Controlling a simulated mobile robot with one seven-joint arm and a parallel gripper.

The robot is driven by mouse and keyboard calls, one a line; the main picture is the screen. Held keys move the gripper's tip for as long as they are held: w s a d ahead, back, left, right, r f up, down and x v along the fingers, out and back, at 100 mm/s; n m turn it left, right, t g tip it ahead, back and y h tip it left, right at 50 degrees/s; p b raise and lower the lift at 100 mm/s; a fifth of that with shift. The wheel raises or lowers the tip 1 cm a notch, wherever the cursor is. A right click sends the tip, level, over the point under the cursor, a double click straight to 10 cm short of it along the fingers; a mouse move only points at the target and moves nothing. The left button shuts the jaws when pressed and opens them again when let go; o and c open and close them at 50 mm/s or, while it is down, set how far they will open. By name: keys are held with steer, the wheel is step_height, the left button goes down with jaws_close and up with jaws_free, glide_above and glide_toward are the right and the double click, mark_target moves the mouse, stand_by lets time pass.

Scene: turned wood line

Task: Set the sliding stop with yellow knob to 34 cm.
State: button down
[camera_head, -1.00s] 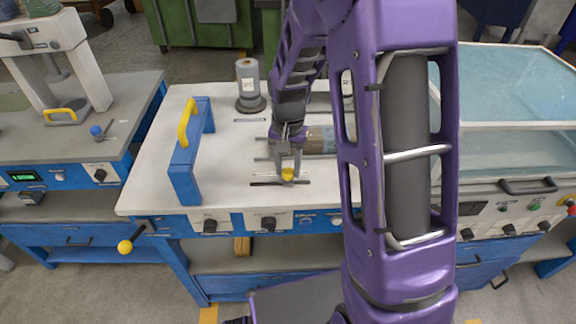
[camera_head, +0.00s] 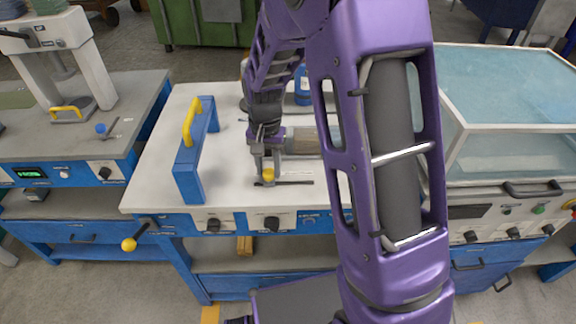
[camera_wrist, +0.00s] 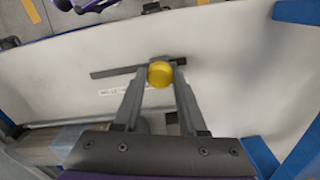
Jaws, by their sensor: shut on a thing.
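The sliding stop's yellow knob (camera_head: 268,174) sits between the fingertips of my gripper (camera_head: 267,178). The gripper is shut on it, and the wrist view shows the knob (camera_wrist: 160,74) held between the two fingers. The stop rides on a dark rail (camera_head: 298,183) on the pale worktop; in the head view the knob is near the rail's left end. In the wrist view the rail (camera_wrist: 112,72) runs mostly to the left of the knob. A small printed scale (camera_wrist: 112,92) lies beside the rail, too small to read.
A blue frame with a yellow handle (camera_head: 189,152) stands on the worktop (camera_head: 228,135) left of my gripper. A turned wood piece (camera_head: 302,141) lies behind the gripper. A blue bottle (camera_head: 302,86) stands at the back. A glass-covered case (camera_head: 520,100) is on the right.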

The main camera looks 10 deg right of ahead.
steer(key=shift+w+a, duration=0.15)
steer(key=shift+a, duration=0.55)
steer(key=shift+w+a, duration=0.15)
steer(key=shift+a, duration=0.5)
steer(key=shift+c, duration=2.3)
jaws_free()
steer(key=shift+a, duration=0.15)
steer(key=shift+r, duration=0.15)
steer(key=shift+r, duration=0.3)
step_height(320, 180, up, 17)
steer(key=p, duration=0.1)
steer(key=shift+f, duration=0.2)
